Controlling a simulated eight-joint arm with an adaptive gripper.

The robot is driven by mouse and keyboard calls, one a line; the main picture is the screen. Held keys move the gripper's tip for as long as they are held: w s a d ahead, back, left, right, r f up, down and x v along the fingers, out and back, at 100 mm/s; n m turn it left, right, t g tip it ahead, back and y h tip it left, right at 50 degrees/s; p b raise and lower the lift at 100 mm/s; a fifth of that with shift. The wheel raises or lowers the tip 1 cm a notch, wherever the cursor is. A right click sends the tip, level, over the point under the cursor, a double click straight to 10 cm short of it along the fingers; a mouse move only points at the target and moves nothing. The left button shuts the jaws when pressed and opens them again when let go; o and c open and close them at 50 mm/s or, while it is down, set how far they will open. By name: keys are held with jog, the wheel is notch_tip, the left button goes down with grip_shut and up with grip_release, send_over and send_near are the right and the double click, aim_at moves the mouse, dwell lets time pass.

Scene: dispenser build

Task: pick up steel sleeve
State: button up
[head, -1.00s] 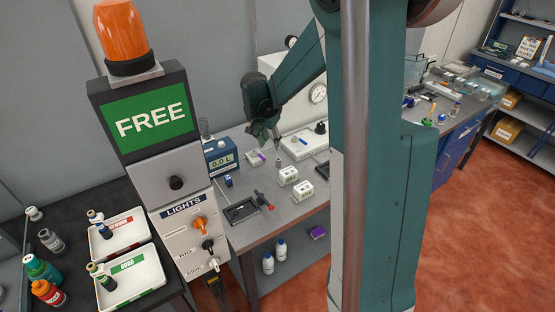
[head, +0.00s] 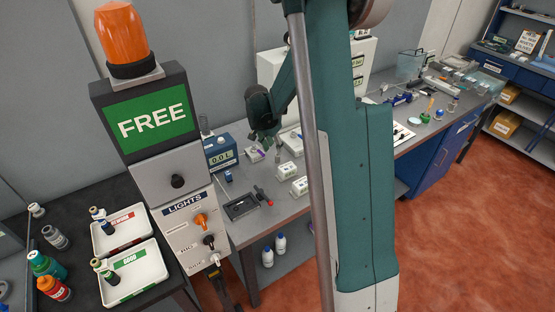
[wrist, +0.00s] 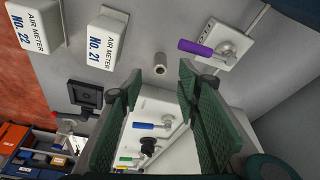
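The steel sleeve appears to be the small grey hollow cylinder (wrist: 160,62), standing on the grey bench in the wrist view. It also shows small in the head view (head: 278,158), just right of my gripper's end. My gripper (wrist: 160,78) is open, with its two green ribbed fingers wide apart and nothing between them. The sleeve appears in the gap just beyond the fingertips, not touching either finger. In the head view, my gripper (head: 264,138) hangs over the back of the bench, its fingers too small to read.
A white block with a purple-handled valve (wrist: 228,48) stands close to the sleeve. Air meters No. 21 (wrist: 108,38) and No. 22 (wrist: 36,24) stand on the other side. A black tray (wrist: 88,95) and a white panel with coloured handles (wrist: 150,135) are nearby.

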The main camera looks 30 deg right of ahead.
aim_at(277, 155)
jog(key=shift+f, duration=0.1)
jog(key=shift+x, duration=1.2)
jog(key=shift+d+f, duration=0.1)
jog(key=shift+f, duration=0.05)
jog(key=shift+x, duration=2.45)
jog(key=shift+w+d, duration=0.15)
jog(key=c, duration=1)
